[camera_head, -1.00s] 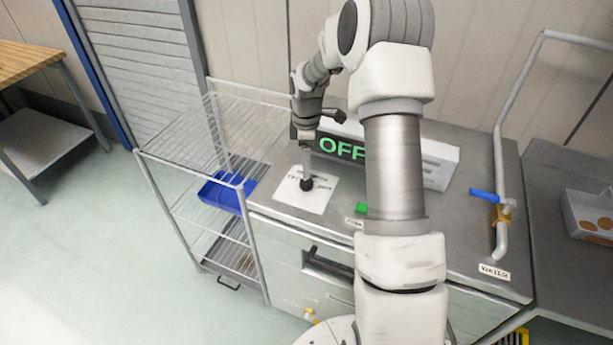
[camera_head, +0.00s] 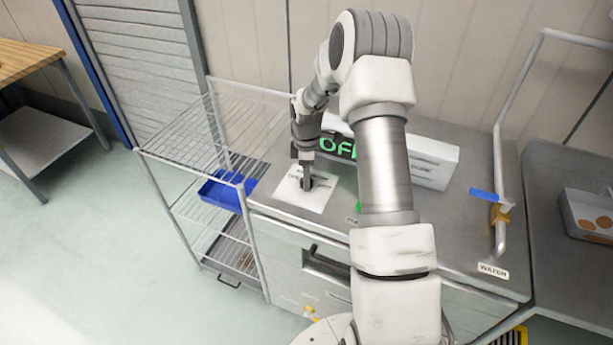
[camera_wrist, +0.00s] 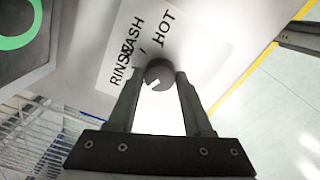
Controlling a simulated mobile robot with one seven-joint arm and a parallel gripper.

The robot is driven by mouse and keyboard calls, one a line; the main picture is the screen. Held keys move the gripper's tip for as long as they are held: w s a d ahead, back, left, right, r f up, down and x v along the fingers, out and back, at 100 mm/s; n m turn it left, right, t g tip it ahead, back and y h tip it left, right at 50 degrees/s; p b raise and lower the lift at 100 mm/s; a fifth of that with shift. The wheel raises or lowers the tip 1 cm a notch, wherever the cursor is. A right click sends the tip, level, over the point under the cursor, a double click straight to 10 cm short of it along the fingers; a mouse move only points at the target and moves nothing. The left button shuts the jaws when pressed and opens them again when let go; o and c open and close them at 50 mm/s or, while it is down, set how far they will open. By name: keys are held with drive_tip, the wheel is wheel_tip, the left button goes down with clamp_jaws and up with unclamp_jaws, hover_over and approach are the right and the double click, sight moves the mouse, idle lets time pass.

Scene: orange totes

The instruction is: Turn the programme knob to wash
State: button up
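The programme knob (camera_wrist: 158,72) is dark and round with a white pointer mark, which faces lower left in the wrist view. It sits on a white label card (camera_wrist: 105,65) reading RINSE, WASH and HOT; the pointer is not at WASH. My gripper (camera_wrist: 160,80) is around the knob, one finger on each side, with the fingertips close to its sides; I cannot tell whether they touch. In the head view my gripper (camera_head: 307,185) is down at the card (camera_head: 318,197) and hides the knob. The display (camera_head: 336,147) shows green OFF letters, partly hidden by my arm.
The machine's steel top (camera_head: 450,235) carries a water pipe with a blue lever (camera_head: 485,194) at right. A wire rack (camera_head: 165,150) with a blue bin (camera_head: 222,191) stands at left. A green button (camera_head: 358,206) is partly hidden by my arm.

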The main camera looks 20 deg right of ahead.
clamp_jaws()
drive_tip(key=shift+m+b, duration=0.3)
drive_tip(key=m+b, duration=0.1)
drive_tip(key=m, duration=0.1)
drive_tip(key=shift+f+m+b, duration=0.1)
drive_tip(key=shift+m+b, duration=0.3)
drive_tip(key=m+b, duration=0.2)
drive_tip(key=m, duration=0.3)
drive_tip(key=shift+b, duration=0.3)
drive_tip(key=m+b, duration=0.1)
drive_tip(key=m, duration=0.4)
drive_tip(key=m+b, duration=0.1)
drive_tip(key=m, duration=0.3)
drive_tip(key=shift+m, duration=0.3)
